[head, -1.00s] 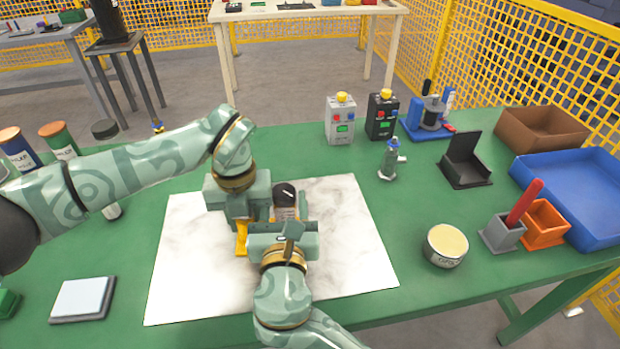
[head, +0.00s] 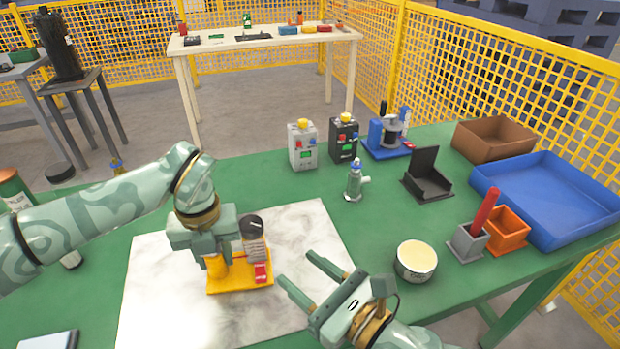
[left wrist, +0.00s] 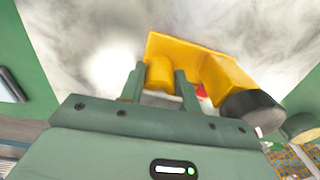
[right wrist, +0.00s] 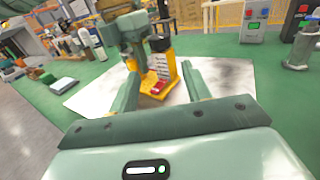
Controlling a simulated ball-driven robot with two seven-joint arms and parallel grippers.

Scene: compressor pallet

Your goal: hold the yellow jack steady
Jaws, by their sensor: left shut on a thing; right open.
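The yellow jack (head: 238,274) stands on a white marbled sheet, with a dark round top, a pale labelled face and a red part at its front. My left gripper (head: 214,262) is shut on the jack's yellow post from above. In the left wrist view the two fingers (left wrist: 159,82) sit on either side of the yellow post of the jack (left wrist: 212,70). My right gripper (head: 298,282) is open and empty, to the right of the jack and apart from it. The right wrist view shows the jack (right wrist: 172,72) beyond its open fingers (right wrist: 163,82).
The marbled sheet (head: 160,310) lies on the green table. A round tin (head: 415,262) stands right of my right gripper. Behind are a small grey-green bottle-like fixture (head: 355,182), two button boxes (head: 302,146) and a black open box (head: 428,178). A blue tray (head: 550,190) is at the right.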

